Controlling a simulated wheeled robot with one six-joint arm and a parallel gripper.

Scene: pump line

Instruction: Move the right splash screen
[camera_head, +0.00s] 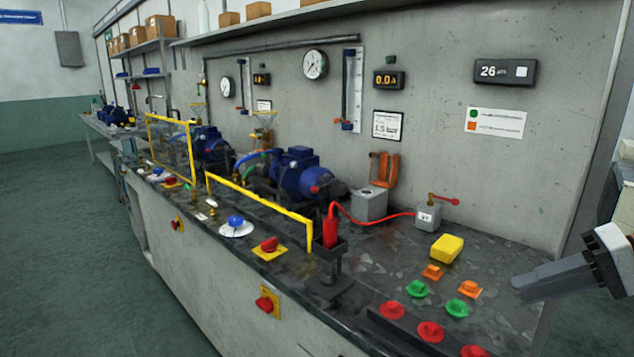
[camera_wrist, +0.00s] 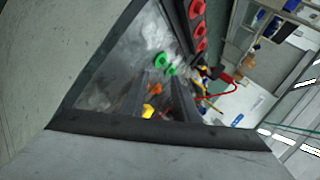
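The right splash screen (camera_head: 262,198) is a yellow frame standing upright along the bench's front side, before the right blue pump (camera_head: 300,178). Any pane in it is too clear to make out. A second, left splash screen (camera_head: 171,120) with a yellow frame stands farther along, before another blue pump (camera_head: 208,150). My gripper (camera_head: 516,284) is at the right edge of the head view, well to the right of the right screen, its fingers pointing left. In the wrist view my gripper (camera_wrist: 160,82) shows two grey fingers apart with nothing held between them.
A red tool (camera_head: 330,229) stands in a dark holder (camera_head: 329,262) close to the right screen's near end, with a red hose to a grey box (camera_head: 428,216). A yellow block (camera_head: 447,248) and several green, orange and red knobs lie between the screen and my gripper.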

